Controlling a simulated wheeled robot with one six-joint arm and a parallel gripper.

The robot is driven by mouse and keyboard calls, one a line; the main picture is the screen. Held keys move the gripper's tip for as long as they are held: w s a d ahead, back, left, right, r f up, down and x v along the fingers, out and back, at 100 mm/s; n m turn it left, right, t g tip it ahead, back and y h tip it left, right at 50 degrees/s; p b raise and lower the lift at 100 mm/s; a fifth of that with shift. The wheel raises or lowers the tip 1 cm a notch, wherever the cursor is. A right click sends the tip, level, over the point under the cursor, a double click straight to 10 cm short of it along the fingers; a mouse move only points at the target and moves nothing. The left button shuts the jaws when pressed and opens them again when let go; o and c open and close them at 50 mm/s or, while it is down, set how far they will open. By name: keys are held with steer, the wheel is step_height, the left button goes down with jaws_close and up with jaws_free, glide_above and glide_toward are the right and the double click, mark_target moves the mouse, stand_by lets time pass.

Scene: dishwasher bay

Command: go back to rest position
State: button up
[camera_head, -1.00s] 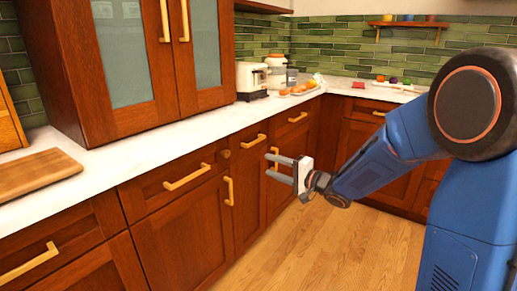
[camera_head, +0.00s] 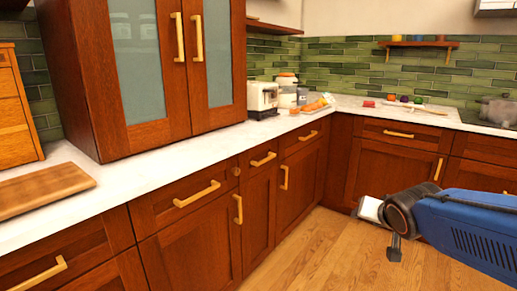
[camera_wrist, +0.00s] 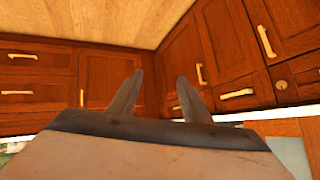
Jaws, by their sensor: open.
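My gripper shows in the wrist view (camera_wrist: 160,78) with its two dark fingers apart and nothing between them. In the head view my folded blue arm is at the lower right. Only a white part and a short grey piece of my gripper (camera_head: 384,226) show at the arm's end, over the floor, and its fingertips are hard to make out there. It appears clear of the wooden cabinets.
The white counter (camera_head: 155,155) runs along the left, with a cutting board (camera_head: 42,190), a tall glass-door cabinet (camera_head: 150,70) and a white coffee machine (camera_head: 262,98). Base cabinets with gold handles line the corner. The wooden floor (camera_head: 330,250) is free.

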steer(key=s+f+n+g, duration=0.2)
steer(key=s, duration=0.8)
steer(key=s+a+f+n+g+y, duration=0.1)
steer(key=s+f+n+g, duration=0.1)
steer(key=s, duration=0.9)
steer(key=shift+s+a+f+n+g, duration=0.25)
steer(key=shift+a+f+n+g, duration=0.05)
steer(key=shift+f+g, duration=0.3)
